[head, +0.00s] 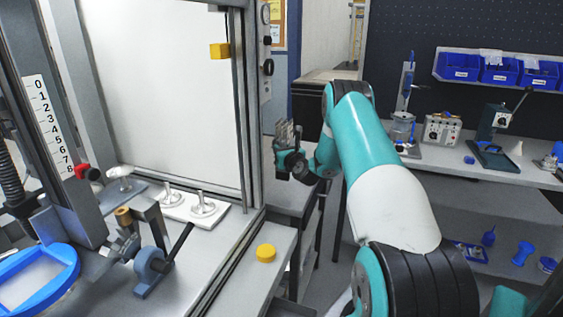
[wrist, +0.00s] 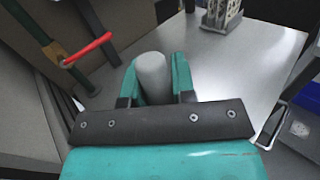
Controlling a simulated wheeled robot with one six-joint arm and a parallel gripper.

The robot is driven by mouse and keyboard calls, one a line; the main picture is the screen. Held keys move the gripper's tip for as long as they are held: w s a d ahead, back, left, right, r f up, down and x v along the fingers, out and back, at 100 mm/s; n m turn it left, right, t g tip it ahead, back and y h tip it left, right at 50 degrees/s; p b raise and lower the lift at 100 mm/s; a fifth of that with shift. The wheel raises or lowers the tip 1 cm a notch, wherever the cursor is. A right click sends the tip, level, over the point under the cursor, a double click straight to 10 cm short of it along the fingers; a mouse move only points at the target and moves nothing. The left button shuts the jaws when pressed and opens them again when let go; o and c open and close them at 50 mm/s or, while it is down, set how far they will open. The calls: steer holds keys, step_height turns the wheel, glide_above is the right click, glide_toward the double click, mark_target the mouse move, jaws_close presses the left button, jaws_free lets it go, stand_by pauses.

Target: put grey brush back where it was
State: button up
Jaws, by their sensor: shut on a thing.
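The grey brush (wrist: 153,77) shows in the wrist view as a plain grey rounded cylinder between the two teal fingers. My gripper (wrist: 155,84) is shut on it. Its bristles and lower part are hidden. In the head view my gripper (head: 281,160) is at the far end of the arm, over or near a grey bench beside the machine. I cannot make out the brush there. The grey bench top (wrist: 225,65) lies beyond the fingers in the wrist view. I cannot tell whether the brush touches it.
A grey slotted metal part (wrist: 222,14) stands on the bench's far side. A red handle (wrist: 88,48) on a post is at left. In the head view, the machine with a yellow button (head: 265,253) is at left, and a workbench with blue bins (head: 498,72) above is at right.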

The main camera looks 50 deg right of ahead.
mark_target(281, 174)
steer(key=shift+f, duration=2.4)
steer(key=shift+f, duration=0.15)
steer(key=o, duration=0.9)
